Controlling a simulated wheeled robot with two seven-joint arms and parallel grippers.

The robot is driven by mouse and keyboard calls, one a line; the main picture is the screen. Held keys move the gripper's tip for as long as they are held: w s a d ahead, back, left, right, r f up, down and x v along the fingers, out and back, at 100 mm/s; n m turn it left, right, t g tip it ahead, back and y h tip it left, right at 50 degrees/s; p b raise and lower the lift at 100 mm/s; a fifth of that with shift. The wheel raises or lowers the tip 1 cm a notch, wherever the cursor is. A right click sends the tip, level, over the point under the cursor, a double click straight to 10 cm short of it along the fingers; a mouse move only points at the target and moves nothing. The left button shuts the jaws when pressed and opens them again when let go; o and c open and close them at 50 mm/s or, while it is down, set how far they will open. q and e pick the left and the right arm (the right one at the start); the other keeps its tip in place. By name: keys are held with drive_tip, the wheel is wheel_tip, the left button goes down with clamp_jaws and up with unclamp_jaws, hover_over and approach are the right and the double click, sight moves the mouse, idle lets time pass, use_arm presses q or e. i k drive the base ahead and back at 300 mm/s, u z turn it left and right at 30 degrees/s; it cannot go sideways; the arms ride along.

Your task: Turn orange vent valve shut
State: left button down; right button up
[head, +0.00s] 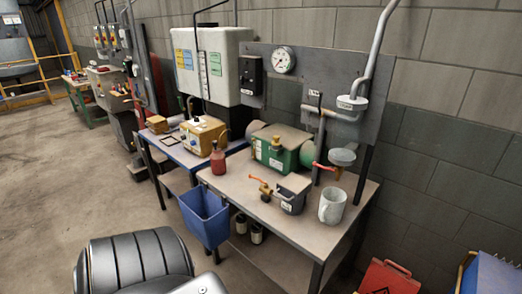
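A small brass valve with an orange lever (263,187) sits at the front of the near workbench, beside a small dark grey box (292,193). The lever slants down to the right; whether the valve is open or shut is too small to tell. A second, redder lever (325,168) is on the pipework further back, right of the green machine (277,150). Neither of my grippers is in view.
On the near workbench (238,186) stand a red bottle (218,161) and a pale mug (332,206). A blue bin (205,214) hangs at its front left. A red case (388,278) is at lower right. Open floor (60,200) lies left.

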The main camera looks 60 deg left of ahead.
sight(258, 179)
drive_tip(key=u, duration=0.65)
drive_tip(key=i, duration=0.95)
drive_tip(key=u, duration=0.75)
